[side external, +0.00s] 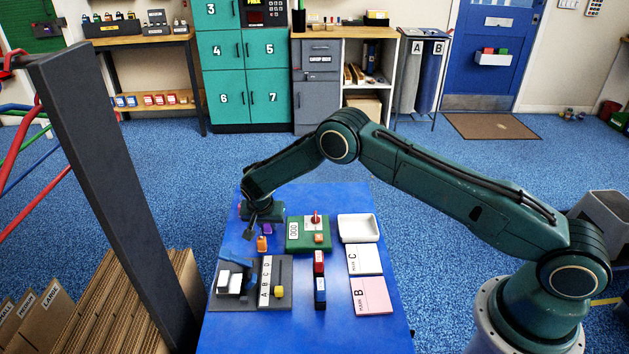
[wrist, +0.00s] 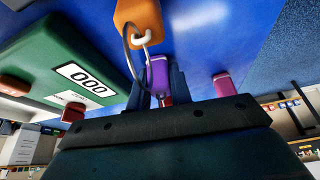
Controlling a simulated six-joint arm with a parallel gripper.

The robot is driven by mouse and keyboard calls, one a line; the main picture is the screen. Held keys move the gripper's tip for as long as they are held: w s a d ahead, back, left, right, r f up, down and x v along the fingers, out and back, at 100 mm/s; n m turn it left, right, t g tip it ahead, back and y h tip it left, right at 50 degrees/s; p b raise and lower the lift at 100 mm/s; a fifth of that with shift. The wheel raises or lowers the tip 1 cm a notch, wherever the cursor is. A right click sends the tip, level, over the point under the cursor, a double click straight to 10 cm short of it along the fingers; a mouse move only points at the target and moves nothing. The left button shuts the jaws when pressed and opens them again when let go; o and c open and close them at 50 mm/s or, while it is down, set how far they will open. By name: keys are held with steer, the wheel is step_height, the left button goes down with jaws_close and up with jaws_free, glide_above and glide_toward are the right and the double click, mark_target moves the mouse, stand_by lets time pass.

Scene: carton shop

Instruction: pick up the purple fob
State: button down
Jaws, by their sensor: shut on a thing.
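The purple fob (wrist: 157,72) is between the two dark fingers of my gripper (wrist: 160,85) in the wrist view. My gripper is shut on it. A thin dark ring runs from the fob to an orange block (wrist: 137,14) with a white hook; I cannot tell whether the ring is still around the hook. In the side view the fob (side external: 267,229) is a small purple patch just behind the orange block (side external: 262,243). My gripper (side external: 258,225) is low over the back left of the blue table there, partly hiding the fob.
A green box with a counter (side external: 295,230) stands close to the right of my gripper. A pink piece (wrist: 222,84) stands near the fingers in the wrist view.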

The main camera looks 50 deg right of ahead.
steer(key=shift+r, duration=0.1)
step_height(320, 180, up, 20)
stand_by(0.8)
stand_by(0.6)
steer(key=s+d+m+g+y, duration=0.1)
steer(key=s+d+m+g, duration=0.2)
steer(key=s+d+m, duration=0.4)
steer(key=s+d+m+g+y, duration=0.2)
steer(key=s+d+m, duration=0.6)
steer(key=m, duration=1.1)
steer(key=shift+s+d+r+g+y, duration=0.2)
steer(key=shift+d+r+g+y, duration=0.1)
steer(key=shift+d+g, duration=0.8)
steer(key=shift+a, duration=0.1)
steer(key=shift+f, duration=0.15)
